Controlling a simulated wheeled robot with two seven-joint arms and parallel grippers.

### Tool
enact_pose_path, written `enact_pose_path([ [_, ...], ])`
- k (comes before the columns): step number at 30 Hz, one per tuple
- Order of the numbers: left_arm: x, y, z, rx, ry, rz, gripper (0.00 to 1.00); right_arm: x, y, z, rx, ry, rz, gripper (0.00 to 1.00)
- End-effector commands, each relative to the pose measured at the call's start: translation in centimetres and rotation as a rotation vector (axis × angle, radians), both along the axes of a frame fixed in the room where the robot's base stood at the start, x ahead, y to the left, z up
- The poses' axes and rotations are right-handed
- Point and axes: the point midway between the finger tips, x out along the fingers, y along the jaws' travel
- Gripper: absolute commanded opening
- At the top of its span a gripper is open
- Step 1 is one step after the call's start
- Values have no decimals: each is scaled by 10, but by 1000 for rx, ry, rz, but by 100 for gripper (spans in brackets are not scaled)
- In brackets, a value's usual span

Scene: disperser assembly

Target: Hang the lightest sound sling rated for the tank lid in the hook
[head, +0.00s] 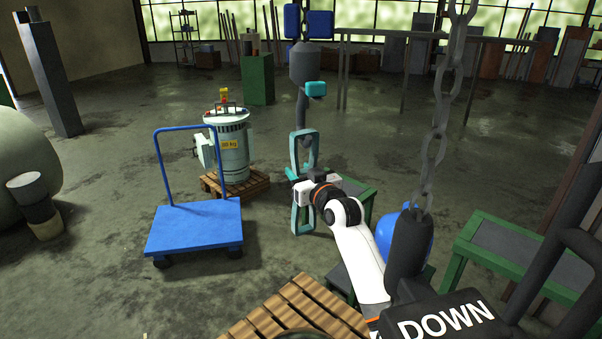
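The hoist hook (303,104) hangs below a dark grey block at the centre of the head view. A teal sling (294,155) hangs as an upright loop just below and around the hook's lower end; I cannot tell if it sits in the hook's bowl. My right arm comes in from the lower right, and its gripper (303,192) is at the sling's middle, apparently shut on it. The fingertips are small and partly hidden. The tank (232,154), with a yellow label and a lid (226,113) on top, stands left of the sling. My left gripper is not in view.
The tank stands on a wooden pallet (252,187). A blue cart (196,228) stands in front of it. Green-framed tables (356,190) are behind my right arm and at right (520,245). A chain (437,140) and a black "DOWN" box (447,317) fill the right foreground.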

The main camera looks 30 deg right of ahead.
Motion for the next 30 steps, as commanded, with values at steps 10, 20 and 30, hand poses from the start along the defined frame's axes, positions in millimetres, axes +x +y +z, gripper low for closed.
enact_pose_path([
  [10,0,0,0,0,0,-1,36,0,0,2,-1,-4,0,53],
  [20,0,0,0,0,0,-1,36,0,0,-2,0,4,0,67],
  [30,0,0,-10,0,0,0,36,-33,-1,-3,-3,0,0,67],
])
